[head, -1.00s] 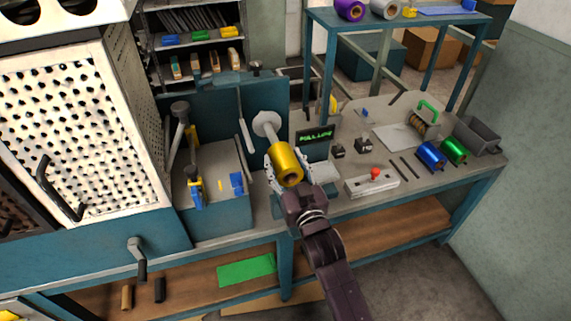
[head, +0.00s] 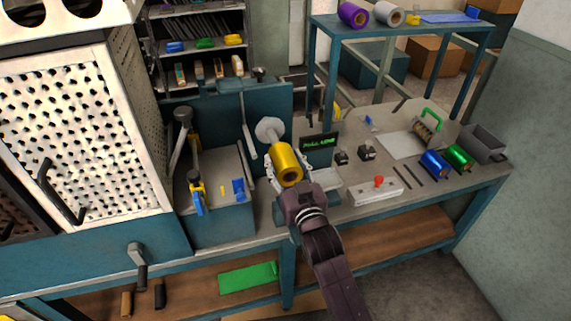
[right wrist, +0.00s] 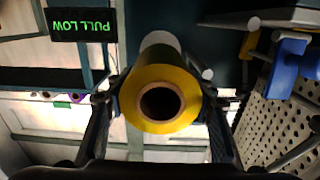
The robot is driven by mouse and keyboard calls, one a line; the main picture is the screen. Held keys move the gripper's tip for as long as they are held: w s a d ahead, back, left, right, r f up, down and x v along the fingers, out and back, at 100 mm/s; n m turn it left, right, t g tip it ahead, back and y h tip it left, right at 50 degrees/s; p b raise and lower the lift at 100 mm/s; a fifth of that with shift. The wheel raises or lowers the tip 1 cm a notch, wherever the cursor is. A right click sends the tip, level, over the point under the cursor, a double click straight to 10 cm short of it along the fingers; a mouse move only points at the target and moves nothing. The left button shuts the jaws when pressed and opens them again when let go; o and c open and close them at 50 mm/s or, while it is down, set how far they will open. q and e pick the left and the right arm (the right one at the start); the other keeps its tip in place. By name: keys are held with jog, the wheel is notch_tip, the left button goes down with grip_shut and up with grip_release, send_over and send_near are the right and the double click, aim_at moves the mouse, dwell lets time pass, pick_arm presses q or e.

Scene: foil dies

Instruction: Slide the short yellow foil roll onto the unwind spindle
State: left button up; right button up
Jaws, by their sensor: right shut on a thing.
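The short yellow foil roll (head: 286,161) is held by my right gripper (head: 287,173), one finger on each side of it. In the right wrist view the yellow roll (right wrist: 159,72) shows its near end with a cardboard core and a dark bore. The unwind spindle (head: 269,129), with a pale round flange, stands out from the blue machine panel just behind the roll. A short piece of its shaft shows between flange and roll. The roll looks roughly in line with it. I cannot tell how far the shaft is inside the core. My left gripper is not in view.
A panel with green text (head: 318,142) stands just right of the roll. A white box with a red knob (head: 378,182) is on the bench. A blue roll (head: 434,163) and a green roll (head: 458,157) lie further right. The machine's blue-handled lever (head: 197,195) is at left.

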aim_at(289, 171)
jog(key=shift+b+x, duration=0.65)
jog(key=shift+x, duration=0.85)
jog(key=shift+w+a+r, duration=0.2)
jog(key=shift+w+r, duration=0.15)
jog(key=shift+w, duration=0.05)
jog(key=shift+w+a+b, duration=0.1)
jog(key=shift+w+b, duration=0.05)
jog(key=shift+b, duration=0.2)
jog(key=shift+w, duration=0.2)
jog(key=shift+s, duration=0.1)
jog(key=shift+o, duration=0.2)
jog(key=shift+f, duration=0.1)
jog(key=shift+s+f+p, duration=0.3)
jog(key=shift+s+p, duration=0.2)
jog(key=shift+c, duration=0.2)
jog(key=shift+s+d+r+p, duration=0.15)
jog(key=shift+s+d+p, duration=0.35)
jog(key=shift+s, duration=0.25)
jog(key=shift+p+v, duration=1.7)
jog(key=shift+v, duration=1)
